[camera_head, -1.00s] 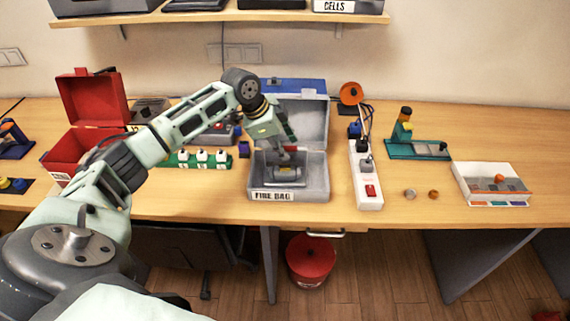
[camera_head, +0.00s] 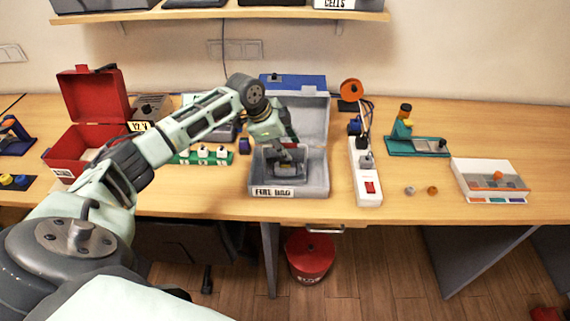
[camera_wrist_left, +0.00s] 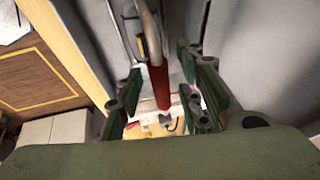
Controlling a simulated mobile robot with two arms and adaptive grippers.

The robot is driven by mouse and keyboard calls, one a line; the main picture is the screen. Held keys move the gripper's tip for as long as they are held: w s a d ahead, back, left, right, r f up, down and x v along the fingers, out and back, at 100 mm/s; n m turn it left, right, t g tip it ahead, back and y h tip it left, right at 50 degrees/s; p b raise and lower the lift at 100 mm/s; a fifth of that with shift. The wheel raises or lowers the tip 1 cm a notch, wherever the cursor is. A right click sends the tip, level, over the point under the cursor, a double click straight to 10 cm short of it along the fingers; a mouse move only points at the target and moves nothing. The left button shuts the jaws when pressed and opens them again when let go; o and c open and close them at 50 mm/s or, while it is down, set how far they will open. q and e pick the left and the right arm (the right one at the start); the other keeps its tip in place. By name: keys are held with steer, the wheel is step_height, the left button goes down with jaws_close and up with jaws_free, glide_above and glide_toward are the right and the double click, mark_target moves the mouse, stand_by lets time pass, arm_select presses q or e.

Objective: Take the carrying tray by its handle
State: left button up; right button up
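My left gripper (camera_head: 284,158) points down into an open grey box (camera_head: 319,184) with a white label on the front of the bench. A small grey object (camera_head: 288,175) lies in the box just below the fingers; I cannot tell whether it is the carrying tray. In the left wrist view, a bar with a red sleeve (camera_wrist_left: 160,86) runs between the two green fingers (camera_wrist_left: 160,93), with gaps on both sides. The fingers are open and not closed on it. The tray body is not clearly seen. My right gripper is not in view.
A white power strip (camera_head: 368,192) with plugs stands close right of the box. A row of white sockets on green (camera_head: 222,159) and an open red box (camera_head: 56,155) are left. A compartment tray (camera_head: 490,184) lies far right. Two small round pieces lie on open bench between.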

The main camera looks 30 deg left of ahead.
arm_select(q)
jaws_close()
stand_by(0.3)
stand_by(0.3)
steer(key=shift+w, duration=0.1)
